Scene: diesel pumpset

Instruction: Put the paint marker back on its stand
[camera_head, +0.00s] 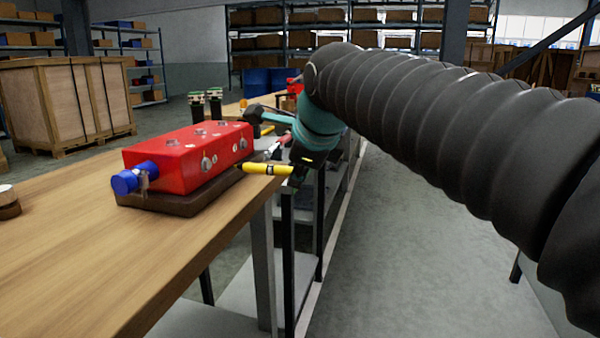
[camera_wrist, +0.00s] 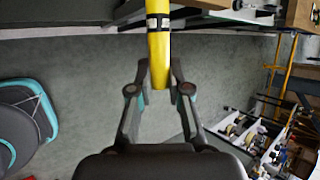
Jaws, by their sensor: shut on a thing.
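The paint marker (camera_head: 265,168) is yellow with a black band and lies roughly level beside the bench edge in the head view. My gripper (camera_head: 298,172) is shut on its right end, clear of the bench top. In the wrist view the marker (camera_wrist: 158,45) runs from the top edge down between the fingers of my gripper (camera_wrist: 160,88). I cannot make out the marker's stand in either view.
A red block with a blue end (camera_head: 190,155) sits on a dark base on the wooden bench (camera_head: 110,250), just left of the marker. Two dark green-topped cylinders (camera_head: 206,105) stand behind it. The bench's front left is mostly clear. Lower shelves (camera_head: 265,260) are under the bench.

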